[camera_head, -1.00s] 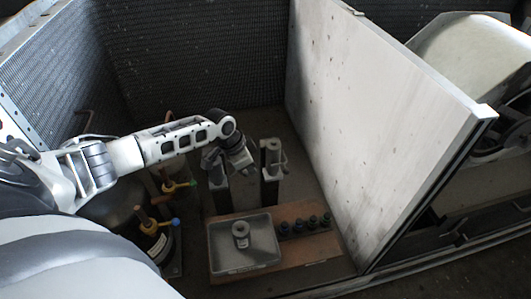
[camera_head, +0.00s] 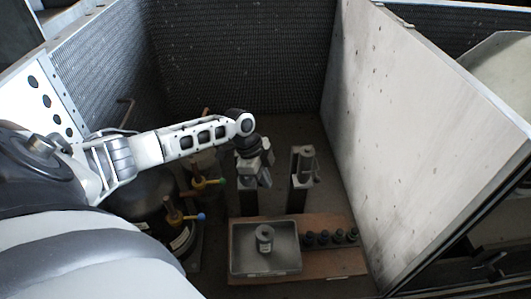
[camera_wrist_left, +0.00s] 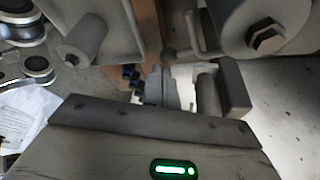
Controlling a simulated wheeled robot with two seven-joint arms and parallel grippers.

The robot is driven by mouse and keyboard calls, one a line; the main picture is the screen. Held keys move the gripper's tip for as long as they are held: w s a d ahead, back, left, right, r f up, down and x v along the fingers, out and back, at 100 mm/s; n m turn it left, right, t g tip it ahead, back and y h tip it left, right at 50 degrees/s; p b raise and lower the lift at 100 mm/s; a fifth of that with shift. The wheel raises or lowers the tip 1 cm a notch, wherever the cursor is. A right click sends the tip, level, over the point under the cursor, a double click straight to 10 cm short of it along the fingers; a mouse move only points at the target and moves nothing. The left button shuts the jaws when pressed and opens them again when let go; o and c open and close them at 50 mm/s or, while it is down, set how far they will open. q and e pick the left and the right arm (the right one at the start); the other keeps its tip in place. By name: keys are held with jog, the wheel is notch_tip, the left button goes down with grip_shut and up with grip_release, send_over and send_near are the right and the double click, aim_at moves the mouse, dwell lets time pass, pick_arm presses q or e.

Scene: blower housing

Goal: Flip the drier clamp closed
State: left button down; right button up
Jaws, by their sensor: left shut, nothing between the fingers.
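Two dark upright posts stand behind the tray in the head view, each with a grey metal drier fitting on top. The right drier fitting (camera_head: 307,160) has a slim clamp lever (camera_head: 316,171) on its right side. My left gripper (camera_head: 265,179) is shut and empty at the left post (camera_head: 248,201), hiding much of its top. In the left wrist view, my gripper fingers (camera_wrist_left: 165,86) are together between a grey cylinder (camera_wrist_left: 84,42) on the left and a larger cylinder with a hex bolt (camera_wrist_left: 266,38). A thin lever with a rounded end (camera_wrist_left: 186,48) is just beyond them. Contact is unclear.
A grey tray (camera_head: 236,262) with a small round part (camera_head: 264,238) stands on a brown board (camera_head: 340,262). Several dark knobs (camera_head: 324,237) line the board. A pale panel (camera_head: 405,130) bounds the right.

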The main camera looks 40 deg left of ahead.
pick_arm(q)
jog(key=shift+s+d+p, duration=0.4)
jog(key=shift+s+p, duration=0.15)
pick_arm(e)
jog(key=shift+r, duration=0.7)
